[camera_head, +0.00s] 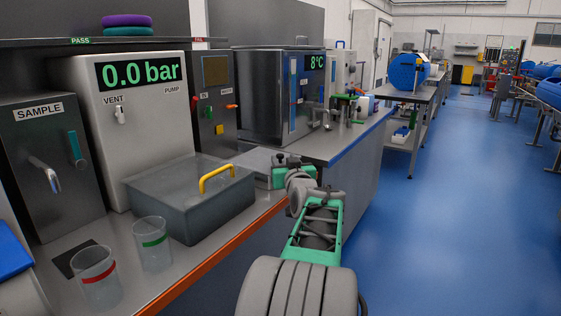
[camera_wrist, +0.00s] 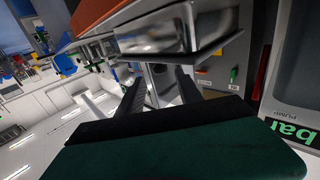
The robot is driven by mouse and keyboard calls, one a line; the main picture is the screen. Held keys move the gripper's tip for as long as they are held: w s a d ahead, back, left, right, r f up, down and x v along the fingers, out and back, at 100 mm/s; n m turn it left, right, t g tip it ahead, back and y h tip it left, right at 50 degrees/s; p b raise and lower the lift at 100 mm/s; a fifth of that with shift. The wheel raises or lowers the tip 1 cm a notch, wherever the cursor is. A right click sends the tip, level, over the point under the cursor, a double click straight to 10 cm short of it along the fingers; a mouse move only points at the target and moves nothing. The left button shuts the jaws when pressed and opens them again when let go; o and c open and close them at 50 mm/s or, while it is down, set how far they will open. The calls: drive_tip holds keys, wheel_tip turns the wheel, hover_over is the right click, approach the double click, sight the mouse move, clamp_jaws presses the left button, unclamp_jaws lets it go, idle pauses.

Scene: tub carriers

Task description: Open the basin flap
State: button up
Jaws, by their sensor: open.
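My gripper (camera_head: 281,164) is beside the counter's front edge, at the end of my outstretched arm. In the wrist view its two dark fingers (camera_wrist: 160,88) are apart with nothing between them. A flat metal piece (camera_head: 256,160) lies on the counter just left of my gripper, partly behind a grey box. A shiny metal basin-like thing (camera_wrist: 155,36) with a thin plate along its edge shows beyond the fingers in the wrist view. I cannot tell surely which part is the basin flap, or whether it is shut.
The grey box (camera_head: 190,205) with a yellow handle (camera_head: 216,178) stands left of my gripper. Two clear beakers stand at the near left, one with a green band (camera_head: 152,243), one red (camera_head: 97,276). Machines line the counter's back. The blue floor at right is clear.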

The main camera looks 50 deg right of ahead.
sight(281, 156)
drive_tip(key=shift+x, duration=1.55)
drive_tip(key=shift+c, duration=0.3)
clamp_jaws()
drive_tip(key=shift+f, duration=0.1)
